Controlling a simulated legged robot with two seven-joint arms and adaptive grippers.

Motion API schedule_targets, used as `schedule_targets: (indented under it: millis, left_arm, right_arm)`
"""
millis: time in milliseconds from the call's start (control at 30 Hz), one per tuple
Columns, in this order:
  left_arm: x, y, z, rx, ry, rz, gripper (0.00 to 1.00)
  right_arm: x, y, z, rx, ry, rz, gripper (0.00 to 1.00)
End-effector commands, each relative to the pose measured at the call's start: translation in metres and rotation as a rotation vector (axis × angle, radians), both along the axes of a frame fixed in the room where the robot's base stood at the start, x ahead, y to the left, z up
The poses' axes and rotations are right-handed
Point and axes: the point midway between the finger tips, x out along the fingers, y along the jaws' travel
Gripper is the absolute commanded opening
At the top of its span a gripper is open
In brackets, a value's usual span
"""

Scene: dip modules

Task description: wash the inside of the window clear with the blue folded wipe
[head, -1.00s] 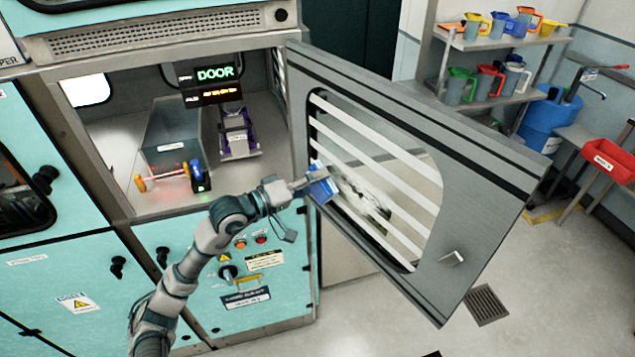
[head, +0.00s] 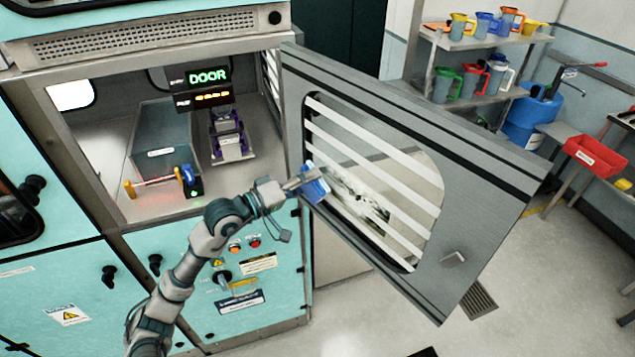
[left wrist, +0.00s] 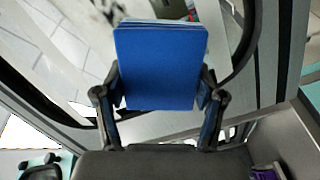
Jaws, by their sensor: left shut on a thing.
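My left gripper (head: 296,182) is shut on the blue folded wipe (head: 315,184). The wipe also shows in the left wrist view (left wrist: 158,65), upright between the two fingers. It is at the left edge of the window (head: 408,210) in the open grey door (head: 478,178); I cannot tell whether it touches the glass. White slanted bars cross the window. A dark and whitish smeared patch (head: 360,200) shows in the window, right of the wipe. My right gripper is not in view.
The open chamber holds a grey bin (head: 163,140), a red-and-yellow bar tool and a purple-and-grey device (head: 232,140). A lit DOOR sign (head: 208,75) hangs inside. Shelves of coloured jugs (head: 480,60) and a red tray (head: 595,155) stand at the right.

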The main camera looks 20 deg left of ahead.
Motion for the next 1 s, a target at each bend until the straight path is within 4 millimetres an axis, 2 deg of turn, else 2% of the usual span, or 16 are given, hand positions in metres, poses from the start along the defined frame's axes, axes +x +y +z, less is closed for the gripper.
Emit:
schedule_targets:
  millis: [300,500,633,1000]
  left_arm:
    - [0.005,-0.022,0.003,0.013,-0.002,-0.003,0.19]
    - [0.007,-0.022,0.003,0.011,-0.002,-0.003,0.19]
    - [0.003,-0.021,0.001,0.006,-0.001,-0.006,0.19]
    - [-0.015,-0.042,0.001,0.006,-0.001,-0.003,0.19]
  right_arm:
    - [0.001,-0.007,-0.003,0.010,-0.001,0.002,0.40]
    - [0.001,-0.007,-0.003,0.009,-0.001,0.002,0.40]
    - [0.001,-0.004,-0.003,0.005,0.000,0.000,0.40]
    - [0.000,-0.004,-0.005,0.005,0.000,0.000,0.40]
